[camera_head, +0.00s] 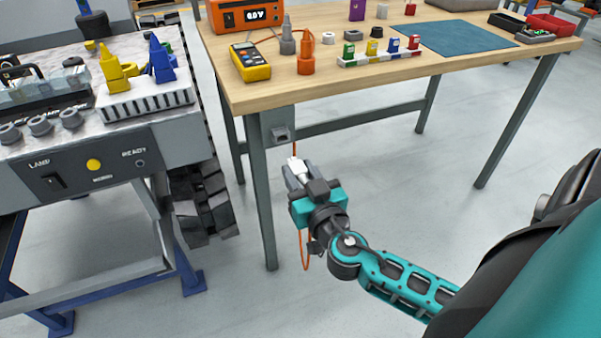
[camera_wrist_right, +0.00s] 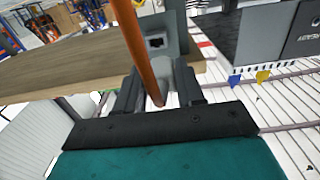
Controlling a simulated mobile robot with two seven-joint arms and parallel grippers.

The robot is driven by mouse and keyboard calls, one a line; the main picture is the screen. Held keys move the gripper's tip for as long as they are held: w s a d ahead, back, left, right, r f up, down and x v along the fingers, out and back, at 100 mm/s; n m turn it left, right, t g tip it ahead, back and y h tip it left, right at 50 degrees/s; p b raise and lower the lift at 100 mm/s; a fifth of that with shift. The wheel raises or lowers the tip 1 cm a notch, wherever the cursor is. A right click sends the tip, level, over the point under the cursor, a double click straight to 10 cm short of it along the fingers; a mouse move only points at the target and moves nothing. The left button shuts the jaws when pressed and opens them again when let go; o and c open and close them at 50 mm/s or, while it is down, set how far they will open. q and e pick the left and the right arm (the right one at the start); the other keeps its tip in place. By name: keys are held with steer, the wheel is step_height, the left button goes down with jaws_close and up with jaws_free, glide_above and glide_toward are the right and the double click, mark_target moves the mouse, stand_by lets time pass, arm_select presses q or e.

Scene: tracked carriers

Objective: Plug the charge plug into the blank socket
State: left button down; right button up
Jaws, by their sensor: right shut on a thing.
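In the right wrist view the plug (camera_wrist_right: 186,82) sits between the dark fingers, and the orange cable (camera_wrist_right: 138,50) crosses in front. A grey plate with a dark rectangular opening (camera_head: 281,133) hangs under the table's front edge. The opening (camera_wrist_right: 157,42) also shows just beyond the plug, apart from it. I cannot tell which opening is the blank socket. My left gripper is not in view.
A tracked carrier (camera_head: 105,170) stands at left, its panel bearing a switch (camera_head: 52,182), a yellow button (camera_head: 94,165) and a small round fitting (camera_head: 140,163). The wooden table (camera_head: 330,95) holds a yellow meter and other items. Floor right of my gripper is clear.

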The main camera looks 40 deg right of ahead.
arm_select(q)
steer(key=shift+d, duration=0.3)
arm_select(e)
steer(key=shift+s+d, duration=0.1)
steer(key=shift+d, duration=0.25)
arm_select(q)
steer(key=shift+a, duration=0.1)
arm_select(e)
steer(key=shift+b, duration=0.4)
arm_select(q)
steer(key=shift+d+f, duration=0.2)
arm_select(e)
steer(key=shift+x, duration=2.9)
arm_select(q)
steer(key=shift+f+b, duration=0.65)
steer(key=shift+b, duration=0.05)
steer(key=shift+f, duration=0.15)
arm_select(e)
steer(key=shift+x, duration=1.3)
